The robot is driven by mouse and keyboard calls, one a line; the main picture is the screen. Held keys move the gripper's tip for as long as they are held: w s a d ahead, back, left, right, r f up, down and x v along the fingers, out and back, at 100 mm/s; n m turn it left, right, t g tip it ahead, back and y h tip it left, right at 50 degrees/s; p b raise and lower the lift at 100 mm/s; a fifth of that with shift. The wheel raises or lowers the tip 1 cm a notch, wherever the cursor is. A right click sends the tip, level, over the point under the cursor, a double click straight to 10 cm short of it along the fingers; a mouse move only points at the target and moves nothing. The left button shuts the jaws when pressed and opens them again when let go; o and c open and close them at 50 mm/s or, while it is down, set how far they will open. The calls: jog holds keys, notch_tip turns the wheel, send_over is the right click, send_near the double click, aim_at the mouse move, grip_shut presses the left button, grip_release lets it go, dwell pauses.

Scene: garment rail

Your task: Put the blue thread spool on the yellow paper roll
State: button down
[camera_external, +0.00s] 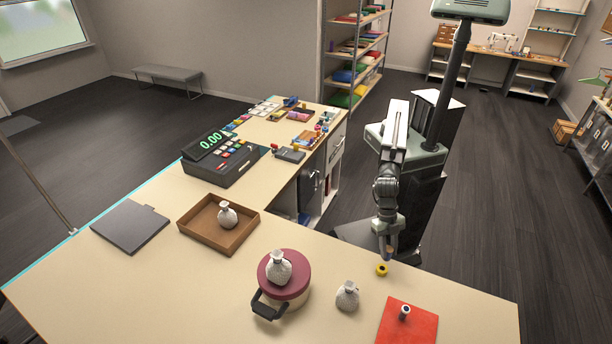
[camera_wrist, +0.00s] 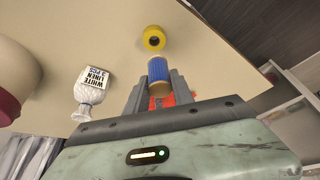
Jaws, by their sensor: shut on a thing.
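The blue thread spool (camera_wrist: 158,72) is held upright or nearly so between the two fingers of my gripper (camera_wrist: 160,88) in the wrist view; its tan end shows. My gripper (camera_external: 388,248) hangs over the counter's edge near the yellow roll in the external view, where the spool is hard to make out. The yellow paper roll (camera_external: 381,269) stands on the counter just below my gripper's tip. It also shows in the wrist view (camera_wrist: 154,38), beyond the spool and apart from it in the picture, its dark hole facing up.
A red mat (camera_external: 420,328) with a small dark-and-white item (camera_external: 404,312) lies at the front right. A brown tray (camera_external: 240,236) sits farther left. Counter around the roll is clear.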

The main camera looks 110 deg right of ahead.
notch_tip(320, 180, down, 7)
jog(key=b, duration=0.5)
jog(key=shift+f+b, duration=0.1)
jog(key=shift+b, duration=0.3)
jog(key=shift+r, duration=0.3)
jog(key=shift+f, duration=0.25)
jog(key=c, duration=1.1)
grip_release()
jog(key=shift+r, duration=0.1)
jog(key=p+v, duration=1.1)
jog(key=v, duration=0.1)
jog(key=shift+r+p, duration=0.2)
jog(key=shift+p, duration=0.1)
jog(key=shift+w, duration=0.1)
